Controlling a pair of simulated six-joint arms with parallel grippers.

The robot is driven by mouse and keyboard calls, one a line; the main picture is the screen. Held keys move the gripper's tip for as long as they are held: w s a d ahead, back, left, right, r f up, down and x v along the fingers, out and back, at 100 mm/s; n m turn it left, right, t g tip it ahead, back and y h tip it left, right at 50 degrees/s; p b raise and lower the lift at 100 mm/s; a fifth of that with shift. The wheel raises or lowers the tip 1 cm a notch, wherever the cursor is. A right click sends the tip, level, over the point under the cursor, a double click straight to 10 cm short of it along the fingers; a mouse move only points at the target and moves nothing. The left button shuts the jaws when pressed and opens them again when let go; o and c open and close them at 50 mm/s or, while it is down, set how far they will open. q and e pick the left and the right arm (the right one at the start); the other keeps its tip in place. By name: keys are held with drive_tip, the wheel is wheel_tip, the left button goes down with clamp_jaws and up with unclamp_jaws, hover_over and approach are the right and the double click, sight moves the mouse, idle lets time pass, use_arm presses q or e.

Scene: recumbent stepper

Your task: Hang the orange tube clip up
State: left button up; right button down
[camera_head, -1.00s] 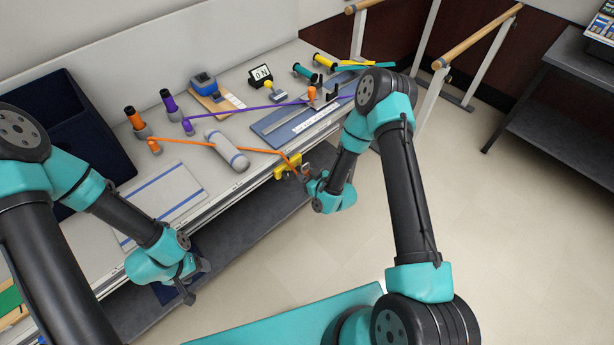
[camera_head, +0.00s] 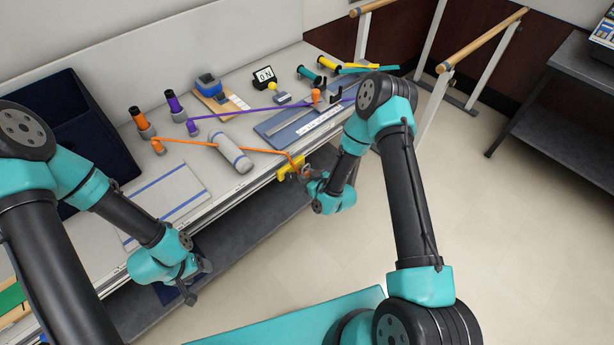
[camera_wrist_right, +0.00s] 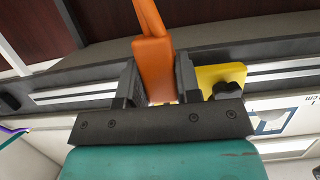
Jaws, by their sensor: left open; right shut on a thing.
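The orange tube clip (camera_wrist_right: 155,68) is an orange block with an orange tube (camera_head: 190,143) attached. It sits between the fingers of my right gripper (camera_wrist_right: 153,85), which is shut on it. In the head view my right gripper (camera_head: 306,172) is at the table's front edge, beside a yellow bracket (camera_head: 287,172). The bracket also shows just right of the clip in the right wrist view (camera_wrist_right: 222,76), with a black knob. My left gripper (camera_head: 197,283) is open and empty in front of the table.
The grey roll (camera_head: 232,151) lies mid-table. A purple tube (camera_head: 240,112) runs to the right behind it. A dark bin (camera_head: 85,130) is at left.

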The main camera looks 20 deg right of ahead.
drive_tip(key=shift+w+a+f, duration=0.15)
drive_tip(key=shift+w+f, duration=0.2)
idle(0.7)
idle(0.6)
drive_tip(key=c, duration=0.7)
unclamp_jaws()
drive_tip(key=shift+c, duration=0.2)
drive_tip(key=shift+o, duration=0.5)
drive_tip(key=shift+o, duration=1.1)
drive_tip(key=v, duration=0.8)
